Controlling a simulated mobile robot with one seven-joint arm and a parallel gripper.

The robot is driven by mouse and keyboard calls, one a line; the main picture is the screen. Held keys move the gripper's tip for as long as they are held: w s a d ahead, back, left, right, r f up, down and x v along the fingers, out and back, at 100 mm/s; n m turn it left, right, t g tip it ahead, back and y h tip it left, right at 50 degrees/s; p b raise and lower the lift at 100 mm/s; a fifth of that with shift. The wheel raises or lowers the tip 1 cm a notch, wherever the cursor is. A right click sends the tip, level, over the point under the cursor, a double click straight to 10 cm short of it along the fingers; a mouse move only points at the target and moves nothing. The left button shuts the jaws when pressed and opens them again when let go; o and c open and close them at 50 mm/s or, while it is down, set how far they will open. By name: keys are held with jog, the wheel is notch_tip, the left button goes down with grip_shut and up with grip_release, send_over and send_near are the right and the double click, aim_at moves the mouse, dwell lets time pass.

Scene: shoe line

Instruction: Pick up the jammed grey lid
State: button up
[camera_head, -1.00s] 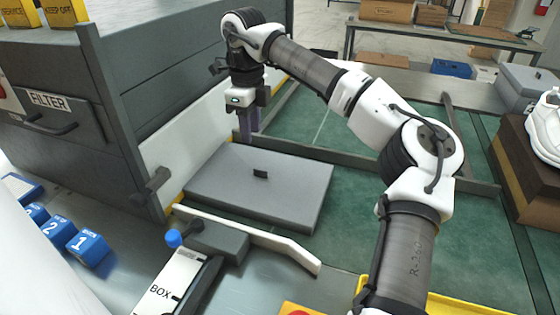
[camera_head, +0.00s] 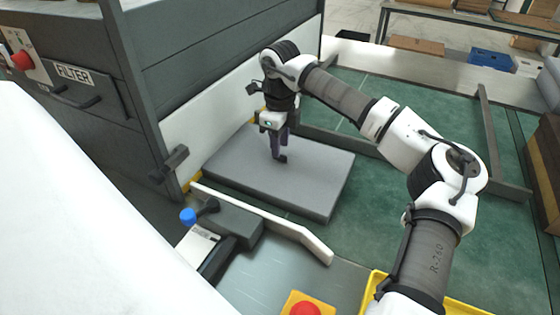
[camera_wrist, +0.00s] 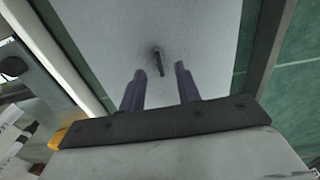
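The grey lid (camera_head: 315,180) lies flat on the green belt, close against the white side panel. It fills most of the wrist view as a pale flat surface (camera_wrist: 205,40). A small dark tab (camera_wrist: 157,62) stands up near its middle. My gripper (camera_head: 279,155) is above the lid, pointing down at the tab. In the wrist view my gripper (camera_wrist: 160,72) has its two purple fingers apart, with the tab between and just beyond the tips. Nothing is held. In the head view, the fingers partly cover the tab, and I cannot tell whether they touch the lid.
A dark machine labelled FILTER (camera_head: 75,73) stands at the left. A white guide bar (camera_head: 270,225) runs along the lid's near edge. A dark rail (camera_head: 400,165) crosses the belt beyond it. The green belt (camera_head: 375,225) is clear right of the lid. A red button (camera_head: 304,309) is at the front.

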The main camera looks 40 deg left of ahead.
aim_at(280, 163)
notch_tip(280, 163, down, 3)
jog(key=shift+f, duration=0.15)
jog(key=shift+c, duration=0.3)
grip_shut()
